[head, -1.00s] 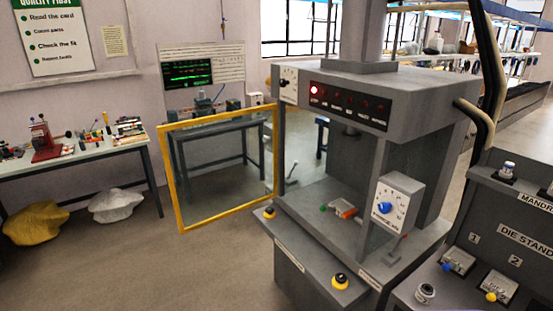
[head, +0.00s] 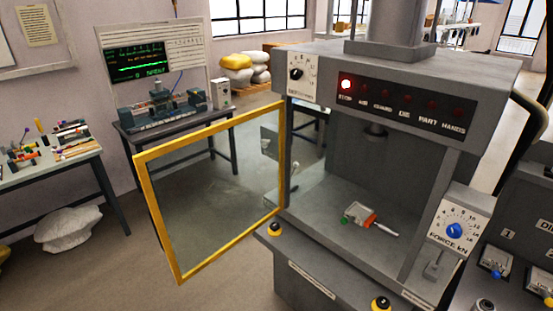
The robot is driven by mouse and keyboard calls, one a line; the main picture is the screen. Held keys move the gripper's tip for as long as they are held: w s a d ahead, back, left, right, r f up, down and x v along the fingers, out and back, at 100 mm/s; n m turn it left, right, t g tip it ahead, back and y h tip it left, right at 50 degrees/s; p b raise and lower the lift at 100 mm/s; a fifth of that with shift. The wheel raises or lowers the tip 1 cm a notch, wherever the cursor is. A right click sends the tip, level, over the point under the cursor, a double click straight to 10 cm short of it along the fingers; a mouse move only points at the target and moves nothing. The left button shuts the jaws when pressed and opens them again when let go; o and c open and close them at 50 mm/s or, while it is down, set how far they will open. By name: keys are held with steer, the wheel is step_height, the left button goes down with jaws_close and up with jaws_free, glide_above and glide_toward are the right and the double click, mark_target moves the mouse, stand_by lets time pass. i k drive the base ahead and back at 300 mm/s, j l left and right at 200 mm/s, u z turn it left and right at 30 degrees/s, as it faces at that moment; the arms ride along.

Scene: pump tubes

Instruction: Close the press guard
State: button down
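The press guard (head: 139,163) is a clear panel in a yellow frame. It stands swung open to the left of the press (head: 420,72), with its right edge at the press's left front post. The press's front opening is uncovered. Inside, a small grey part with green and orange-red pieces (head: 361,214) lies on the press bed. My gripper is not in view.
Yellow-based buttons (head: 380,304) sit at the press's front ledge corners. A dial box (head: 459,228) stands at the opening's right, beside the die stand (head: 520,225). A bench with equipment (head: 165,112) is behind the guard. Floor is clear in front of the guard.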

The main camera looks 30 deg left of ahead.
mark_target(139, 160)
steer(key=j+z, duration=0.1)
steer(key=j, duration=0.45)
steer(key=k+j, duration=0.1)
steer(key=j, duration=0.5)
steer(key=j+z, duration=0.15)
steer(key=j, duration=0.4)
steer(key=k+j+z, duration=0.1)
steer(key=j, duration=0.45)
steer(key=k+j, duration=0.1)
steer(key=j, duration=0.45)
steer(key=k+j, duration=0.1)
steer(key=j, duration=0.5)
steer(key=k+j, duration=0.1)
steer(key=j, duration=0.5)
steer(key=k+j, duration=0.2)
steer(key=j, duration=0.15)
steer(key=k+j+z, duration=0.1)
steer(key=j, duration=0.25)
steer(key=k+j, duration=0.25)
steer(key=j, duration=0.1)
